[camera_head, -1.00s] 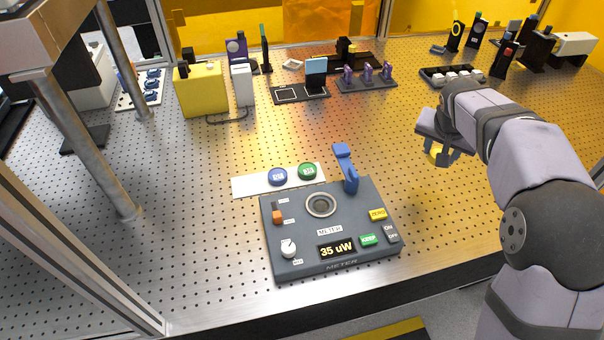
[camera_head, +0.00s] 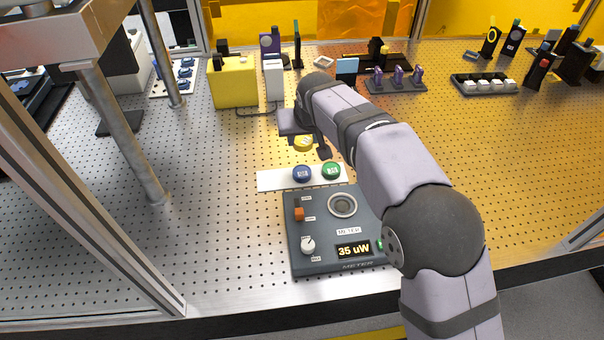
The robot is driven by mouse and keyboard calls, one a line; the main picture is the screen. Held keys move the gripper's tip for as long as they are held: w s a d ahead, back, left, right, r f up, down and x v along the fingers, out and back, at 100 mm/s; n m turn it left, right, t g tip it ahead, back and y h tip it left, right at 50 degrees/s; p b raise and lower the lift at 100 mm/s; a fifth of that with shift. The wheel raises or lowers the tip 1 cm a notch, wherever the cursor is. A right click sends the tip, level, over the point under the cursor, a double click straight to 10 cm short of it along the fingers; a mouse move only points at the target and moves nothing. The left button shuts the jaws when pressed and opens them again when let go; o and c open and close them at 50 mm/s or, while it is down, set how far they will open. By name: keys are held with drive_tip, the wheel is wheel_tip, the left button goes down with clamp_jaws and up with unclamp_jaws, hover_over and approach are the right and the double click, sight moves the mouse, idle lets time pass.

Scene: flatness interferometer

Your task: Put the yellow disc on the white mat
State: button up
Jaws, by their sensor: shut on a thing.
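My gripper (camera_head: 304,144) is shut on the yellow disc (camera_head: 303,143) and holds it behind the white mat, seemingly above the table. The white mat (camera_head: 270,180) is a flat strip lying just behind the meter. A blue disc (camera_head: 302,173) and a green disc (camera_head: 331,170) lie on it, toward its middle and right. The left end of the mat is bare. My arm covers part of the table behind the mat and the right part of the meter.
The grey meter box (camera_head: 318,262), reading 35 uW, stands in front of the mat. A yellow box (camera_head: 234,84) and a white box (camera_head: 273,78) stand behind, with a cable on the table. A purple-post rack (camera_head: 397,84) stands at back right. The left table is mostly clear.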

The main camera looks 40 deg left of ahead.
drive_tip(key=s+a+n, duration=0.2)
drive_tip(key=s+a, duration=0.3)
drive_tip(key=s, duration=0.2)
drive_tip(key=shift+g, duration=0.4)
drive_tip(key=shift+w+a+f+p, duration=0.1)
drive_tip(key=shift+f+p, duration=0.9)
drive_tip(key=shift+f, duration=1.65)
drive_tip(key=shift+w+f+p, duration=0.1)
drive_tip(key=shift+f+p, duration=0.9)
drive_tip(key=shift+f, duration=1.6)
drive_tip(key=shift+f, duration=0.15)
drive_tip(key=o, duration=1.2)
drive_tip(key=shift+r, duration=0.25)
drive_tip(key=b+v, duration=0.2)
drive_tip(key=v, duration=0.4)
drive_tip(key=b+v, duration=0.2)
drive_tip(key=v, duration=0.3)
drive_tip(key=shift+s+d+r, duration=0.15)
drive_tip(key=shift+d+r, duration=0.1)
drive_tip(key=shift+d, duration=0.15)
